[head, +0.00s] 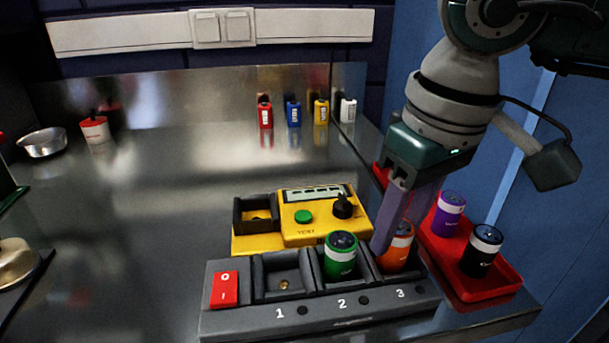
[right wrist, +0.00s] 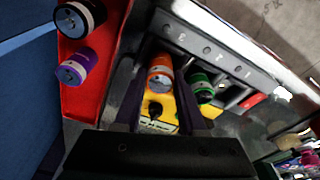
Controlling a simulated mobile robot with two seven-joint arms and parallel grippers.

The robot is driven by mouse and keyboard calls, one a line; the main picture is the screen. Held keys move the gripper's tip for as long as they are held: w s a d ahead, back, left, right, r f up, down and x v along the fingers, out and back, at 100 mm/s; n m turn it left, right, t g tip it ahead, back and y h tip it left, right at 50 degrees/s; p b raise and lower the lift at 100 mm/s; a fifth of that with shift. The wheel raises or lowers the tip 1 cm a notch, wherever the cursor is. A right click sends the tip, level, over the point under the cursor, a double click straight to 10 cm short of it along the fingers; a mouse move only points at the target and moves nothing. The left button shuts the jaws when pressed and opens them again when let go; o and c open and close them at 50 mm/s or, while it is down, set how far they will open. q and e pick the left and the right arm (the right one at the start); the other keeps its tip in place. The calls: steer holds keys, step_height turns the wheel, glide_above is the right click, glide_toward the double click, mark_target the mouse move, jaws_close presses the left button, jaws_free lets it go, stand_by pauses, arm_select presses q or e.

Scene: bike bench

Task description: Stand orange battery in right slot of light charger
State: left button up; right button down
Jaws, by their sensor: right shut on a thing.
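The grey charger (head: 330,317) lies at the front of the bench, with a red switch and slots marked 1, 2 and 3. The orange battery (head: 397,252) stands about upright at the right slot, number 3; its lower end is hidden, so I cannot tell if it is fully seated. My right gripper (head: 400,228) is shut on it from above. In the right wrist view the orange battery (right wrist: 160,78) sits between the fingers. A green battery (head: 340,256) stands in slot 2. Slot 1 (head: 283,278) is empty. My left gripper is not in view.
A yellow tester (head: 310,218) stands just behind the charger. A red tray (head: 468,288) on the right holds a purple (head: 449,213) and a black battery (head: 482,250). The bench's left middle is clear.

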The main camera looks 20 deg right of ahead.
steer(key=shift+f+b, duration=0.4)
steer(key=shift+f, duration=0.05)
steer(key=c, duration=0.8)
jaws_free()
steer(key=shift+o, duration=0.2)
steer(key=shift+s+r+p, duration=0.15)
steer(key=shift+r+p, duration=0.5)
steer(key=shift+r, duration=0.2)
steer(key=shift+s+r+p, duration=0.1)
steer(key=shift+r+p, duration=0.5)
steer(key=shift+r, duration=0.2)
step_height(320, 180, up, 8)
steer(key=s+p, duration=0.1)
steer(key=p, duration=0.4)
steer(key=shift+f, duration=0.15)
steer(key=shift+s+d, duration=0.1)
